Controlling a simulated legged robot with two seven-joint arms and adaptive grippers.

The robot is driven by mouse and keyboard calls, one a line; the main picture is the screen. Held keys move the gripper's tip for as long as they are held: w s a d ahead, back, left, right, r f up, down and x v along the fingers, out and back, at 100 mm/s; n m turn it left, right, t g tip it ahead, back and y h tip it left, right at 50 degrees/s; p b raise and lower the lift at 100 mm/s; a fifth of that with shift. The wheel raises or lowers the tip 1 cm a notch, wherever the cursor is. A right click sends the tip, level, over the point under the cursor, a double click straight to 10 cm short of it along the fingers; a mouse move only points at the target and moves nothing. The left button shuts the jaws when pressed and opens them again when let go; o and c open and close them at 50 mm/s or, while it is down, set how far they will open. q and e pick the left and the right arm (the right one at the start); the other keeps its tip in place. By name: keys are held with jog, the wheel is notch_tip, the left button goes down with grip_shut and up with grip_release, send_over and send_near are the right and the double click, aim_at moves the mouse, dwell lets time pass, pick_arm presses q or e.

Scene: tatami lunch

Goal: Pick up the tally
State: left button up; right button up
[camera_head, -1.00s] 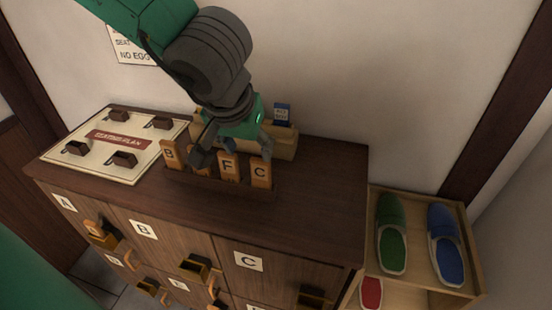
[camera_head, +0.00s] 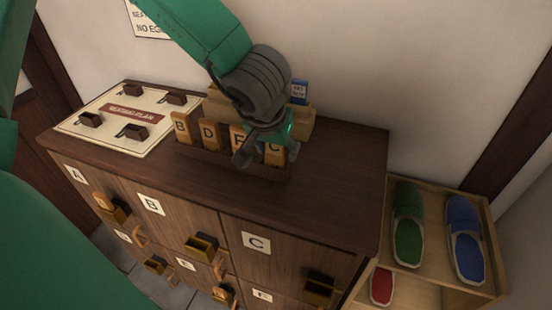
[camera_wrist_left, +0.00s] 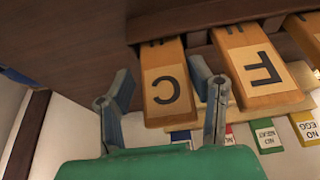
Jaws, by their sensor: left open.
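Wooden tallies stand in a dark rack on top of the cabinet: B (camera_head: 181,126), D (camera_head: 208,133), F (camera_head: 236,134) and C (camera_head: 274,154). My left gripper (camera_head: 267,156) is open and empty at the C tally, at the right end of the row, and partly covers it. In the left wrist view, the C tally (camera_wrist_left: 166,88) lies between the two spread fingers of the left gripper (camera_wrist_left: 162,90), with a gap on each side. The F tally (camera_wrist_left: 262,72) is just right of the right finger. My right gripper is not in view.
A seating plan board (camera_head: 97,121) with dark blocks lies left of the rack. Behind the rack is a light wooden box (camera_head: 297,125) with labelled cards. The cabinet top (camera_head: 335,175) is clear at the right. A slipper shelf (camera_head: 428,277) stands beside the cabinet.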

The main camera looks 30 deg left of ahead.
pick_arm(q)
jog(key=shift+x, duration=0.9)
jog(key=shift+a, duration=0.5)
jog(key=c, duration=0.9)
jog(key=shift+o, duration=0.2)
jog(key=shift+d, duration=0.15)
jog(key=shift+d, duration=0.1)
